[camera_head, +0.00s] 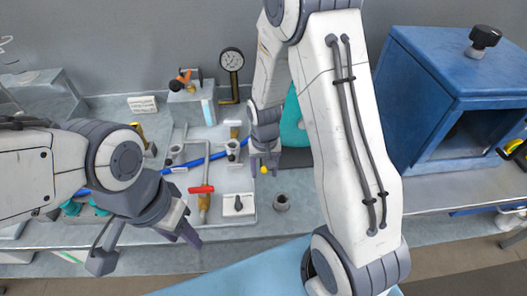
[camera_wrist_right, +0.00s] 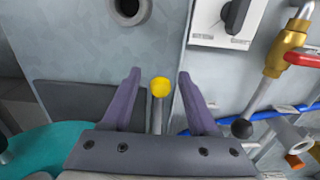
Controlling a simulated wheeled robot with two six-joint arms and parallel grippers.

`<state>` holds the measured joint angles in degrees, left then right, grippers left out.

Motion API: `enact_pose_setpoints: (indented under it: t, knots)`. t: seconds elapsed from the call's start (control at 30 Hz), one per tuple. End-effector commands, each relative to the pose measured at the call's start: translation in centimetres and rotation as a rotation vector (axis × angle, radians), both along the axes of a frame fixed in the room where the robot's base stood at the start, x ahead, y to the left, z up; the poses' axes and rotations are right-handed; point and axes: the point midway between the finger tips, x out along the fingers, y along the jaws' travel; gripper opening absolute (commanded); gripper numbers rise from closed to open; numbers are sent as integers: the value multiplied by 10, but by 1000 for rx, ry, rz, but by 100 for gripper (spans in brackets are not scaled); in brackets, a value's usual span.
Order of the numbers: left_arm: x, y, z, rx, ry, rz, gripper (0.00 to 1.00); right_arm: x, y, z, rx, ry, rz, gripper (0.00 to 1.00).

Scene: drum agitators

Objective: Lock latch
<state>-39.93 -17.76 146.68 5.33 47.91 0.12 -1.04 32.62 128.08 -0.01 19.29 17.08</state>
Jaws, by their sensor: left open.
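A yellow ball knob on a thin grey rod (camera_wrist_right: 160,87) shows in the right wrist view. It also appears in the head view (camera_head: 264,170) below my right gripper (camera_head: 264,158); I take it for the latch handle, but the latch body is not clear. My right gripper (camera_wrist_right: 159,76) is open, with one purple finger on each side of the knob and visible gaps to both. My left gripper (camera_head: 146,246) is open and empty at the lower left, in front of the bench and away from the knob.
A red-handled valve (camera_head: 201,189), a white panel with a black switch (camera_head: 238,204) and a blue hose (camera_head: 208,159) are left of the knob. A pressure gauge (camera_head: 231,61) is behind; a blue cabinet (camera_head: 425,115) stands right.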

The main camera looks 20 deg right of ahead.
Motion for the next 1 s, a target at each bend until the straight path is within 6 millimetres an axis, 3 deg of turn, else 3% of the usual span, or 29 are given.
enact_pose_setpoints:
  t: [0.37, 1.0]
  knots:
    - [0, 0, 3, 0, 0, -3, 46, 0, 0, 4, 0, 0, 0, 60]
    - [0, 0, 70, 0, 0, 0, 46, 0, 0, 80, 0, 0, 0, 60]
